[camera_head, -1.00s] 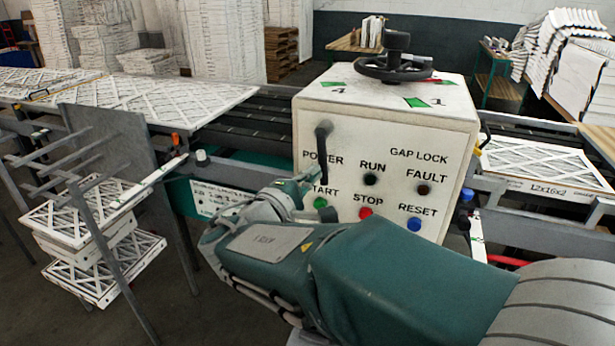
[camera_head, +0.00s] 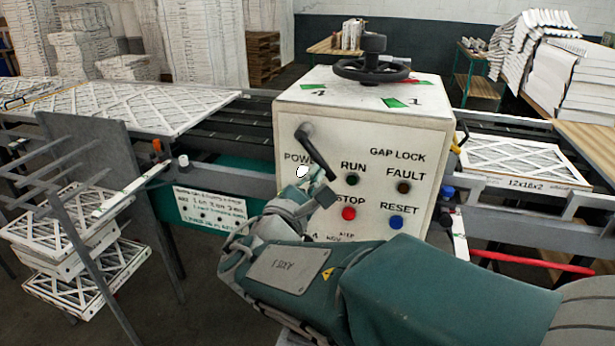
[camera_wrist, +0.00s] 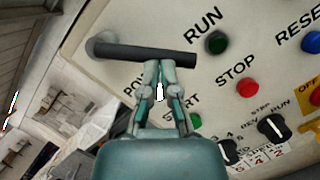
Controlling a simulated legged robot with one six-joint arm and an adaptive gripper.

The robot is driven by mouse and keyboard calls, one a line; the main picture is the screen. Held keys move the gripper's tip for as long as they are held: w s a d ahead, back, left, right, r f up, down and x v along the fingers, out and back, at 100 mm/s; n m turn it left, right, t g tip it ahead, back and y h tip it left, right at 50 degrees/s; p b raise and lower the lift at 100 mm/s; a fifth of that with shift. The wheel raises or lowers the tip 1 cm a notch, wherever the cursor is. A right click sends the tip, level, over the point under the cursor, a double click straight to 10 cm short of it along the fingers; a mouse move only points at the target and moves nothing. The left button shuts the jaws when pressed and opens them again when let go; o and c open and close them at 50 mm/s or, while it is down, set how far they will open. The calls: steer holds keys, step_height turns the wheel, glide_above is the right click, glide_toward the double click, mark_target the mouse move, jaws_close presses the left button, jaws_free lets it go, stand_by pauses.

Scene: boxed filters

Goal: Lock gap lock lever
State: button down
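The black gap lock lever (camera_head: 315,148) is on the left part of the white control box's front (camera_head: 350,130). Its pivot is at upper left and its free end slopes down to the right. In the wrist view the lever (camera_wrist: 135,51) runs almost level across the top. My gripper (camera_head: 320,175) is just below the lever. In the wrist view its two fingertips (camera_wrist: 159,66) are drawn together against or very near the lever's lower side, not around it. Exact contact is hard to tell. My forearm hides the START button in the head view.
A white light (camera_head: 302,171) shows below POWER. The red STOP (camera_head: 348,213) and blue RESET (camera_head: 396,222) buttons are to the right. A handwheel (camera_head: 372,68) tops the box. A rack with boxed filters (camera_head: 75,280) stands left; conveyors run both sides.

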steer(key=r+n, duration=0.1)
steer(key=n, duration=0.2)
steer(key=d+r+n+t+y, duration=0.1)
steer(key=n, duration=0.1)
steer(key=d+r+n+t+y, duration=0.1)
steer(key=n, duration=0.2)
steer(key=shift+s+d+n, duration=0.2)
steer(key=shift+s+n, duration=0.1)
steer(key=shift+s, duration=0.1)
steer(key=shift+d+r, duration=0.1)
steer(key=shift+r, duration=0.2)
stand_by(1.2)
stand_by(0.7)
